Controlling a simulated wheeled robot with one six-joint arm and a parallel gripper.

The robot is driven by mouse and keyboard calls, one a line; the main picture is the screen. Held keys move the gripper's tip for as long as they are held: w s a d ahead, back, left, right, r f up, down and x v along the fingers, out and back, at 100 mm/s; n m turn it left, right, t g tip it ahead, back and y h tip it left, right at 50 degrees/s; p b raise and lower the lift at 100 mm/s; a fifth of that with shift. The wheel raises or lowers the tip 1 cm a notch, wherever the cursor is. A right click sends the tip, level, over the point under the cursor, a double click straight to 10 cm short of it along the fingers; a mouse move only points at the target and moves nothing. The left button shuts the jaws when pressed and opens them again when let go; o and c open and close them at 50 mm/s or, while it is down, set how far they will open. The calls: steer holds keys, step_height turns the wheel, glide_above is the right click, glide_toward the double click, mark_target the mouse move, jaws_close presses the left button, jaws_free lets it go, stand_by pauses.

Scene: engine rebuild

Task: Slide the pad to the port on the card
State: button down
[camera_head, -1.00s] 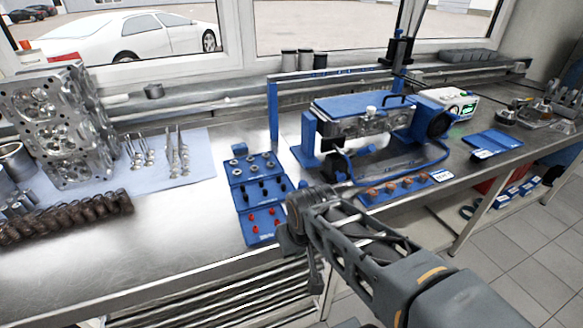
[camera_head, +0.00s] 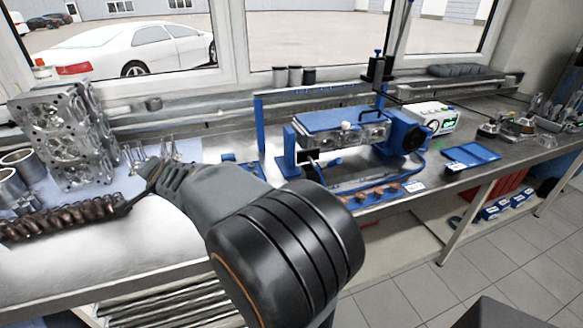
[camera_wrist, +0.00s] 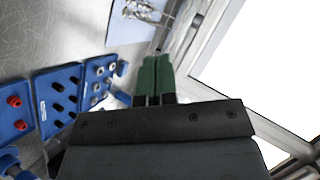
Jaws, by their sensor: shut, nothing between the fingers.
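My gripper shows in the wrist view with its green fingers (camera_wrist: 153,78) together and nothing between them. In the head view my arm reaches left over the bench, and the fingertips cannot be made out. A blue test fixture (camera_head: 345,120) holds a metal cylinder head (camera_head: 360,133) right of my arm. Small white cards lie on the bench: one (camera_head: 414,186) by a strip of copper-coloured parts, one (camera_head: 456,166) by a blue tray. Their print is too small to read. I cannot tell for sure which part is the pad.
Blue racks (camera_wrist: 58,98) with red and black pieces are beside my gripper and mostly hidden by my arm in the head view.

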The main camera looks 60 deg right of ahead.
steer(key=s+d+r+m+g+h+p, duration=0.15)
steer(key=d+m+g+h, duration=0.3)
steer(key=d+m, duration=0.45)
steer(key=s+d+m+g+h+p, duration=0.1)
steer(key=d+m+g+h+p, duration=0.15)
steer(key=d+m+h, duration=0.5)
steer(key=s+d+f+m+g+y, duration=0.2)
steer(key=s+d+f+m+g, duration=0.1)
steer(key=s+d+f, duration=0.1)
steer(key=s+d+f+m+g+y+p, duration=0.1)
steer(key=s+d+f+m+g+y, duration=0.1)
steer(key=s+d+f+m+g, duration=0.2)
steer(key=s+d+f+m+g+y+p, duration=0.1)
steer(key=s+d+f+m+g+y, duration=0.2)
steer(key=s, duration=0.4)
steer(key=shift+s+d+f+m+g, duration=0.2)
steer(key=shift+d+f+m+g, duration=0.35)
steer(key=shift+d+f, duration=0.75)
steer(key=shift+s+d+r+p, duration=0.1)
steer(key=shift+s+d+p, duration=0.5)
steer(key=shift+d, duration=0.3)
steer(key=shift+s+d, duration=0.5)
steer(key=shift+d, duration=0.15)
